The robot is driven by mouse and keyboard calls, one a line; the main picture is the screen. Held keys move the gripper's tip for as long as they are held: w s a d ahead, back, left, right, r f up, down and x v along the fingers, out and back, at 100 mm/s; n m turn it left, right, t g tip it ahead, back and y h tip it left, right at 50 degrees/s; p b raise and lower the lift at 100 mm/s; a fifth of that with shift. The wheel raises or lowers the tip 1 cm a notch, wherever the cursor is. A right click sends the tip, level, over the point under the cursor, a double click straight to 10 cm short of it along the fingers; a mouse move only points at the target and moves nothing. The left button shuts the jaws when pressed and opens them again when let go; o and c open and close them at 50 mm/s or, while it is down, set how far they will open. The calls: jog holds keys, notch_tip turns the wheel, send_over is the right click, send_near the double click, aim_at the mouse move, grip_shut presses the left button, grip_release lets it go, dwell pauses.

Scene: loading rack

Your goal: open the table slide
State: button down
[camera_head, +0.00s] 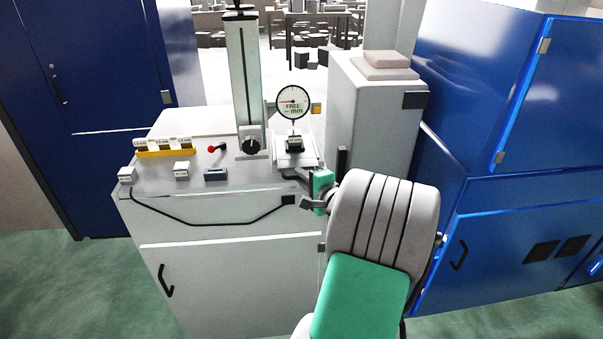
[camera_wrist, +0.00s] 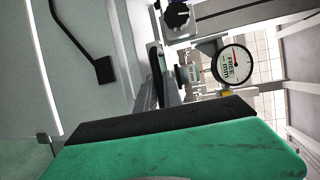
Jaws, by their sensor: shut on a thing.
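The table slide (camera_head: 293,160) is a pale plate on top of the grey cabinet, below a round dial gauge (camera_head: 293,102) marked "FREE mm". A small dark block (camera_head: 294,142) sits on the slide. My gripper (camera_head: 296,174) is at the front edge of the slide, shut on its front part; the exact grip point is small and partly hidden by the fingers. In the wrist view, a dark finger (camera_wrist: 157,72) lies against the slide area, and the dial gauge (camera_wrist: 233,64) is to its right. My green and black wrist parts cover the bottom of that view.
A yellow rack of small blocks (camera_head: 165,148), a red-knobbed lever (camera_head: 217,148) and small boxes stand on the cabinet top (camera_head: 150,180). A grey column box (camera_head: 370,115) stands close right of the slide. Blue cabinets (camera_head: 500,215) stand farther right.

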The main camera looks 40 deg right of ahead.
jog(key=s+a, duration=0.5)
jog(key=s, duration=0.2)
jog(key=shift+s+a, duration=0.15)
jog(key=shift+s, duration=0.1)
jog(key=c, duration=1.8)
grip_release()
jog(key=shift+o, duration=0.2)
jog(key=b+v, duration=0.1)
jog(key=v, duration=0.6)
jog(key=shift+s, duration=0.4)
jog(key=shift+a, duration=0.15)
